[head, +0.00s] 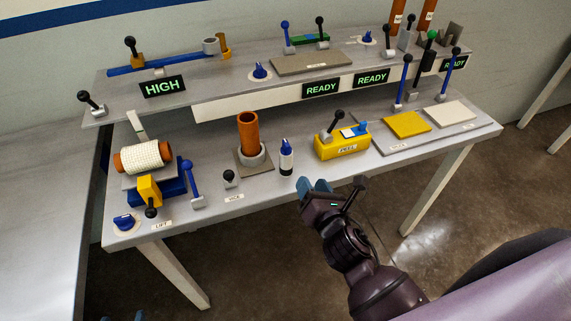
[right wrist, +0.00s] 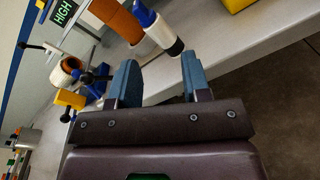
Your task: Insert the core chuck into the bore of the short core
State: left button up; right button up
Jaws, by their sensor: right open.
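An upright brown tube (head: 248,132), which looks like the short core, stands in a grey ring on a square plate on the bench. Its top opening faces up. It also shows in the right wrist view (right wrist: 120,20). My right gripper (head: 315,186) is open and empty at the bench's front edge, right of the tube. In the right wrist view its blue fingers (right wrist: 160,72) are apart. Small blue tips of my left gripper (head: 122,317) show at the bottom edge.
A yellow box (head: 342,144) is to the right. A white-wrapped roll (head: 143,157) lies on a blue lift at left. The shelf (head: 185,107) overhangs behind.

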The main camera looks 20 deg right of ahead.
aim_at(288, 147)
jog(key=shift+w+a+r+n+t, duration=0.3)
jog(key=shift+w+n, duration=0.65)
jog(key=shift+w, duration=1.1)
jog(key=shift+w+a+r+n+t, duration=0.1)
jog(key=shift+w+a+r+n, duration=0.25)
jog(key=shift+w+n, duration=1.2)
jog(key=shift+w+a+r+n+t, duration=0.2)
jog(key=shift+w+a+r+n, duration=0.2)
jog(key=shift+w, duration=2.2)
jog(key=shift+c, duration=0.4)
jog(key=shift+f, duration=0.1)
grip_shut()
